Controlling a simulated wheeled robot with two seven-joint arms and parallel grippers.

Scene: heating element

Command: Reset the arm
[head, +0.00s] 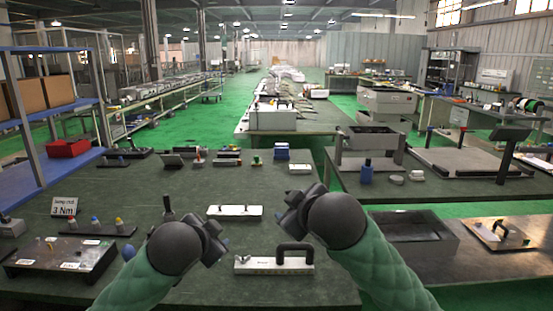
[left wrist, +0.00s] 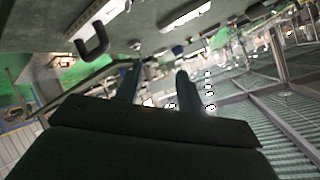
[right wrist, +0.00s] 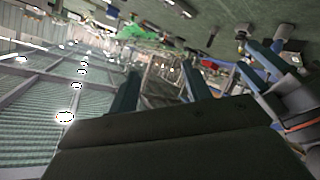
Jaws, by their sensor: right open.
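My right gripper (head: 290,212) is raised over the near part of the dark green table (head: 190,280), its jaws open and empty. It also shows in the right wrist view (right wrist: 160,88), with its two fingers apart. My left gripper (head: 216,240) is raised at the left of it. In the left wrist view (left wrist: 158,82) its fingers stand apart with nothing between them. A white block with a black handle (head: 258,265) lies on the table between the two arms. A flat white block (head: 234,212) lies farther back. Neither gripper touches them.
A tilted panel (head: 60,258) and a sign reading 3 Nm (head: 64,206) stand at the left, by several small bottles. Small parts line the table's far edge, including a blue box (head: 281,152). A blue shelf (head: 50,115) stands left; another table with a tray (head: 410,227) is right.

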